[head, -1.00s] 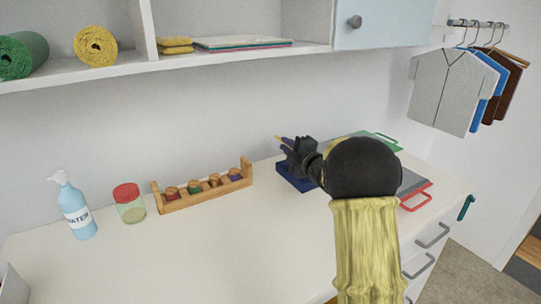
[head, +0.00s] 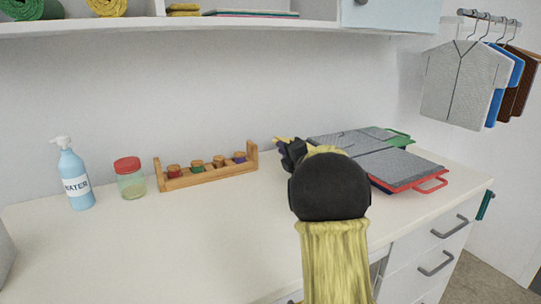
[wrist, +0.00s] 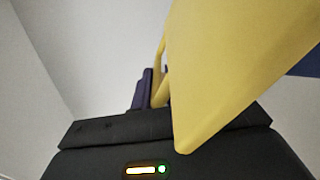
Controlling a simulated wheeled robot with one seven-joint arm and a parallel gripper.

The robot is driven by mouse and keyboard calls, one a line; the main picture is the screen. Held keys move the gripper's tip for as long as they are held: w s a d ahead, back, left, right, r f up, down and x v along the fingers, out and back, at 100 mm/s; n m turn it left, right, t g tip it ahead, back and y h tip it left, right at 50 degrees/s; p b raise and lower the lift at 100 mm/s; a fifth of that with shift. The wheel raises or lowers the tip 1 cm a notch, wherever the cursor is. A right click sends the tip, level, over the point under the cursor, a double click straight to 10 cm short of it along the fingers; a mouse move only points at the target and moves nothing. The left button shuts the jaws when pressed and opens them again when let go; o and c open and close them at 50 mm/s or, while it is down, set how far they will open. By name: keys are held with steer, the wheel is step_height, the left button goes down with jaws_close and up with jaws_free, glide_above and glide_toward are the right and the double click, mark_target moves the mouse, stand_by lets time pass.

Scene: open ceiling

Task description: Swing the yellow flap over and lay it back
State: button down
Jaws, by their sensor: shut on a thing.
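The yellow flap (wrist: 235,70) fills the upper right of the wrist view, tilted up close to the camera, with a thin yellow bar (wrist: 160,85) beside it. A small yellow tip of the flap (head: 284,139) shows in the head view. My gripper (head: 288,152) is shut on the flap, above the counter, right of the wooden rack. In the wrist view my gripper's dark purple finger (wrist: 144,92) stands against the yellow bar. My arm hides most of the flap and whatever it is mounted on in the head view.
Grey trays with a red handle (head: 400,168) lie right. A shelf (head: 230,24) overhangs the back. The counter's front left is clear.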

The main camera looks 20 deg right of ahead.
steer(key=shift+d+f, duration=0.15)
steer(key=shift+f, duration=0.1)
stand_by(0.3)
steer(key=c, duration=1.5)
jaws_free()
steer(key=s, duration=0.5)
steer(key=s+d, duration=0.1)
steer(key=s, duration=0.5)
steer(key=s+d, duration=0.1)
steer(key=s, duration=0.5)
steer(key=shift+s, duration=0.15)
